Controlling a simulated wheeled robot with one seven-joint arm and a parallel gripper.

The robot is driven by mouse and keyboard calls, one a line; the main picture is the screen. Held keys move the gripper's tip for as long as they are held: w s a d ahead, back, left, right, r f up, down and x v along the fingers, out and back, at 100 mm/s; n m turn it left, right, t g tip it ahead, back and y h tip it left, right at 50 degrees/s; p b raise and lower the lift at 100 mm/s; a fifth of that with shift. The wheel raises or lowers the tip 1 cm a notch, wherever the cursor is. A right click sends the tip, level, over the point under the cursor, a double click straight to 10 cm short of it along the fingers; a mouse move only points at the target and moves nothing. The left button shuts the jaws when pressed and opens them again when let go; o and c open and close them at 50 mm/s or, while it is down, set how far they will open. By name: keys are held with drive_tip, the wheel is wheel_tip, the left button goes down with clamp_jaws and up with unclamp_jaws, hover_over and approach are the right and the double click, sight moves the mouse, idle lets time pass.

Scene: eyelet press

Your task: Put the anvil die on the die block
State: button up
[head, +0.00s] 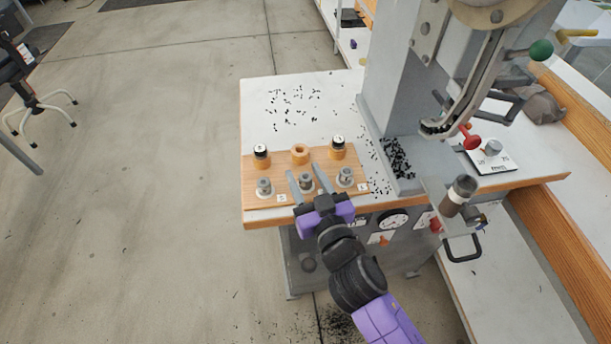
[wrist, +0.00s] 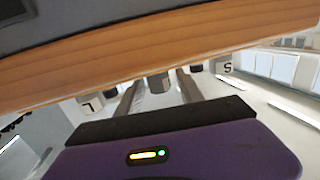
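A wooden board (head: 258,199) on the press table carries several small dies. Three grey metal dies stand along its front: a left one (head: 264,187), a middle one (head: 306,181) and a right one (head: 345,177). I cannot tell which is the anvil die. My gripper (head: 306,172) is open, its two fingers reaching over the board on either side of the middle grey die. The wrist view shows this die (wrist: 158,83) between the spread fingers (wrist: 158,93), with gaps beside it. I cannot make out for certain which part is the die block.
Two black-topped pieces (head: 261,152) (head: 338,144) and an orange ring (head: 300,153) stand at the board's back. The grey press (head: 385,90) rises to the right. A white plate (head: 488,160) with a small grey piece lies beyond it. Black scraps litter the white tabletop (head: 335,95).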

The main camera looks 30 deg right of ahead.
drive_tip(key=shift+r, duration=0.1)
drive_tip(key=shift+r, duration=0.2)
drive_tip(key=s+a+b, duration=0.1)
drive_tip(key=s+b, duration=0.2)
drive_tip(key=s, duration=0.9)
drive_tip(key=shift+a+r, duration=0.2)
drive_tip(key=s+d+f+n+g+y, duration=0.1)
drive_tip(key=s+g+y, duration=0.1)
drive_tip(key=s, duration=2)
drive_tip(key=shift+s+d+f, duration=0.2)
drive_tip(key=shift+s+f, duration=0.15)
drive_tip(key=shift+s, duration=0.05)
drive_tip(key=shift+f, duration=0.1)
